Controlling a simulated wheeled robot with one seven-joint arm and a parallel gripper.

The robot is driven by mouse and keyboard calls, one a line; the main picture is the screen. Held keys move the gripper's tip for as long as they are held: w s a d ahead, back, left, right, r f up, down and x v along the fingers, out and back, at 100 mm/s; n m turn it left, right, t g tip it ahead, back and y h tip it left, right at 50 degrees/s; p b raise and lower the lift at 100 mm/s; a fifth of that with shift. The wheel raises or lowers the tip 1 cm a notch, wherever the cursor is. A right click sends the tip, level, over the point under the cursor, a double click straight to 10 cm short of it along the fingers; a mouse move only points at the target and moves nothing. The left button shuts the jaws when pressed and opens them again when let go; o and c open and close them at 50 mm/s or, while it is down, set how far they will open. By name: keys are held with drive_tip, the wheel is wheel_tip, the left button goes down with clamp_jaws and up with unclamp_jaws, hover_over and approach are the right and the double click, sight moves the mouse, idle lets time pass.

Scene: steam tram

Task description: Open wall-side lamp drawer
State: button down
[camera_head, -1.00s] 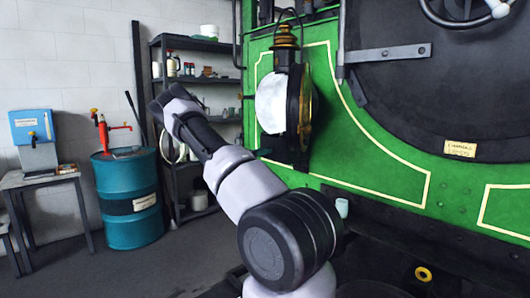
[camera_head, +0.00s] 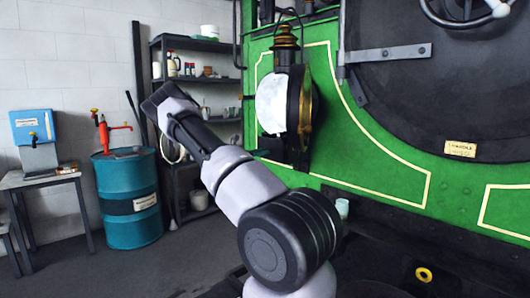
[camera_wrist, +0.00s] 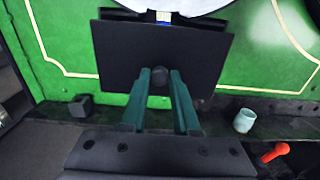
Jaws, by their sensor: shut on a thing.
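The lamp (camera_head: 271,103), with a pale round face and a brass chimney, is mounted on the green engine front (camera_head: 345,150). In the wrist view, a flat dark panel (camera_wrist: 120,60), which looks like the drawer front, lies just below the lamp's white body (camera_wrist: 190,6). A small dark round knob (camera_wrist: 159,81) is at the panel's lower middle. My gripper (camera_wrist: 159,74) has its two teal fingers closed on either side of the knob. How far the drawer stands out cannot be told.
A pale cup (camera_wrist: 243,120) and a red-orange handled thing (camera_wrist: 275,152) are right of my gripper. A dark block (camera_wrist: 80,106) is to the left. A teal drum (camera_head: 128,200) and dark shelves (camera_head: 197,80) stand further left. Floor between drum and engine looks clear.

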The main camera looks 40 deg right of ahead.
drive_tip(key=s+a, duration=0.1)
drive_tip(key=a, duration=1.1)
drive_tip(key=shift+a, duration=0.2)
drive_tip(key=c, duration=0.7)
unclamp_jaws()
drive_tip(key=a, duration=0.7)
drive_tip(key=s+a, duration=0.1)
drive_tip(key=a, duration=0.2)
drive_tip(key=shift+a, duration=0.35)
